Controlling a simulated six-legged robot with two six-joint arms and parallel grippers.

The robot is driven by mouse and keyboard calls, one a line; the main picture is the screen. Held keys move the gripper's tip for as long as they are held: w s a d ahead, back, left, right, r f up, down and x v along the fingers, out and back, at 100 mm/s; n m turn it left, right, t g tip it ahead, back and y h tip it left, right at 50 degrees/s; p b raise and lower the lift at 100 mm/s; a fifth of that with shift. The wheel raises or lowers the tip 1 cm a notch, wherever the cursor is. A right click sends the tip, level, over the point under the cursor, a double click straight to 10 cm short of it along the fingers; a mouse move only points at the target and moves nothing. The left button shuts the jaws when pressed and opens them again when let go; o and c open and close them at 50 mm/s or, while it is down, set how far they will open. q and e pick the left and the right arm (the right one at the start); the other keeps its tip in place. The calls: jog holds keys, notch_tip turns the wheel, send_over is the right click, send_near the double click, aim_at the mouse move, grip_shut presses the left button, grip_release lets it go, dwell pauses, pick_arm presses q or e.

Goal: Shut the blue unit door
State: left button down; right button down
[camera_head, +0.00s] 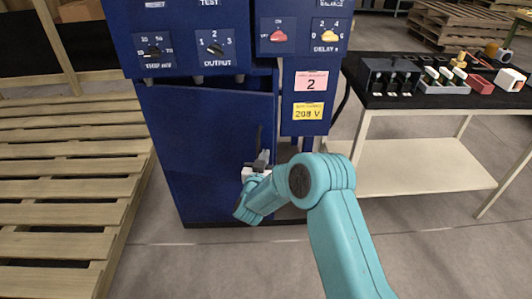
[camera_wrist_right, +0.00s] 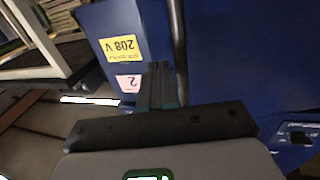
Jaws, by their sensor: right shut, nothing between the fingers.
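The blue unit door (camera_head: 205,150) is the large lower panel of the blue unit (camera_head: 120,30). A dark gap shows along its top edge, and it looks slightly ajar. In the right wrist view the shut fingers (camera_wrist_right: 160,85) are empty, between the label panel (camera_wrist_right: 118,45) and the door (camera_wrist_right: 250,50). My left gripper is not in view.
A wooden pallet (camera_head: 55,185) lies left of the unit. A table (camera_head: 440,97) with a dark top and several small parts stands at right, with a lower shelf. More pallets (camera_head: 455,30) are stacked behind. Grey floor in front is clear.

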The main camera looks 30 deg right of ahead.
aim_at(268, 144)
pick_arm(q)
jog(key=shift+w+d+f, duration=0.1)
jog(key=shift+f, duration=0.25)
pick_arm(e)
jog(key=shift+x, duration=1.75)
